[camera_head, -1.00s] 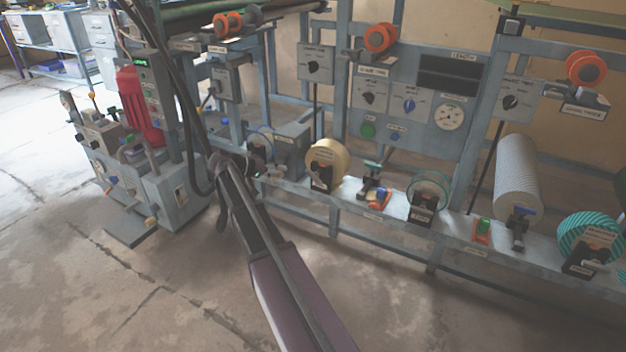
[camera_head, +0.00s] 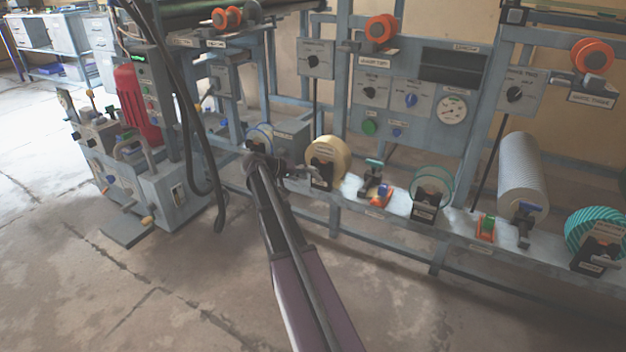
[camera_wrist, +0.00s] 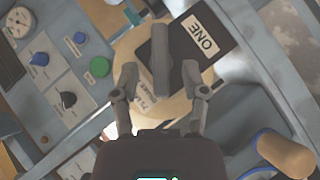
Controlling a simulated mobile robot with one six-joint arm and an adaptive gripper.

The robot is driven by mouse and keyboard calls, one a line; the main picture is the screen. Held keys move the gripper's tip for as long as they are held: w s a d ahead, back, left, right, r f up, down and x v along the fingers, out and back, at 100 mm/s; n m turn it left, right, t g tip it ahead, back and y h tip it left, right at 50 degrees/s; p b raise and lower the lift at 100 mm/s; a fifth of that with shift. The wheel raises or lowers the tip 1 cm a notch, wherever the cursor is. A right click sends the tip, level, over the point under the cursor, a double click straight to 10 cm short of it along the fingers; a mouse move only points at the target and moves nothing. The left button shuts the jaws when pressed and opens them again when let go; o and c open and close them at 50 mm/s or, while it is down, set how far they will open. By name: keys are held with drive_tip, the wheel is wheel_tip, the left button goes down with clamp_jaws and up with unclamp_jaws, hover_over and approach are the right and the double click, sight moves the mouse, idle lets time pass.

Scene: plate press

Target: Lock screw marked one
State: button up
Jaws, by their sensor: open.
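The label ONE (camera_wrist: 204,37) is on a black block (camera_wrist: 218,54) in the wrist view. A grey screw handle (camera_wrist: 160,58) stands in front of that block. My gripper (camera_wrist: 161,74) is open, with one finger on each side of the handle's lower end and a visible gap to both. I cannot tell how deep the handle reaches between the fingers. In the head view my gripper (camera_head: 297,169) is just left of the black block at the cream spool (camera_head: 339,152). The label there is too small to read.
A machine frame carries other spools, such as a teal coil (camera_head: 594,230) and a grey roll (camera_head: 522,172), along its lower rail. A control panel (camera_head: 405,100) is above. A tan cylinder (camera_wrist: 285,153) is at lower right in the wrist view. The floor in front is clear.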

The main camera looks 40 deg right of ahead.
drive_tip(key=shift+b+x, duration=0.35)
drive_tip(key=shift+x, duration=1.15)
clamp_jaws()
drive_tip(key=shift+a, duration=0.2)
drive_tip(key=shift+d, duration=0.15)
